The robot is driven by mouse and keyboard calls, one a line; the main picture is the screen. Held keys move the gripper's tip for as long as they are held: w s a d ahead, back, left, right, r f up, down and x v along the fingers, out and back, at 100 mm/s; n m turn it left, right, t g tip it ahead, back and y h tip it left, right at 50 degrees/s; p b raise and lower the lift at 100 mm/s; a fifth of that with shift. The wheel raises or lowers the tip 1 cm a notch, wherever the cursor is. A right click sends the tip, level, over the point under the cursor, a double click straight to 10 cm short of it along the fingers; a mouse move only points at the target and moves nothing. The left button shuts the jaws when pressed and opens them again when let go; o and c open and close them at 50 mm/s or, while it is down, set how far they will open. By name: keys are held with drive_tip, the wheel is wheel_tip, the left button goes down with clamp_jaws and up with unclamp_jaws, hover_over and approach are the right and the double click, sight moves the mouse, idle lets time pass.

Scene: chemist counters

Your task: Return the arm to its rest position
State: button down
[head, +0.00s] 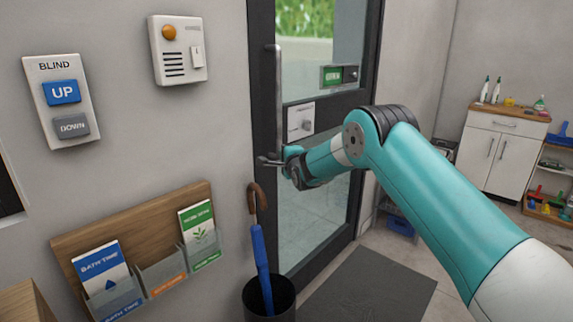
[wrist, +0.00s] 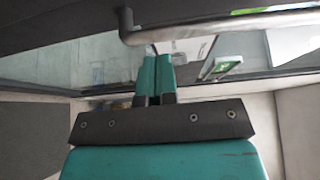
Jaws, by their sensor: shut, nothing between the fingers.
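My teal arm reaches in from the right in the head view. My gripper (head: 288,153) is at the glass door (head: 318,215), close to the lower end of its vertical pull handle (head: 276,90). I cannot tell whether it touches the handle. In the wrist view the two teal fingers of my gripper (wrist: 155,62) are together, with nothing between them. The metal handle (wrist: 225,25) crosses the top of that view, beyond the fingertips.
A blind switch panel (head: 62,100), an intercom (head: 178,50) and a wooden leaflet rack (head: 140,215) are on the left wall. An umbrella (head: 262,250) stands in a black bin (head: 268,305) below my gripper. A white cabinet (head: 492,155) stands at the far right.

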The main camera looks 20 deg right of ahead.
drive_tip(key=s+a+r+n+g+y+p, duration=0.1)
drive_tip(key=s+a+r+n+g, duration=0.25)
drive_tip(key=s, duration=0.65)
drive_tip(key=s+a+r+n+g+y+p, duration=0.1)
drive_tip(key=s+a+r+n+g, duration=0.3)
drive_tip(key=s, duration=0.6)
drive_tip(key=s+a+r+n+g+y+p, duration=0.15)
drive_tip(key=s+a+n, duration=0.3)
drive_tip(key=s, duration=0.55)
drive_tip(key=s+r+n+g+p, duration=0.1)
drive_tip(key=s+n+g, duration=0.7)
drive_tip(key=s, duration=2)
drive_tip(key=r+n, duration=0.1)
drive_tip(key=n, duration=0.3)
drive_tip(key=shift+s+d+r+n+g, duration=0.2)
drive_tip(key=shift+s+d+n+g, duration=0.1)
drive_tip(key=shift+n+g, duration=0.1)
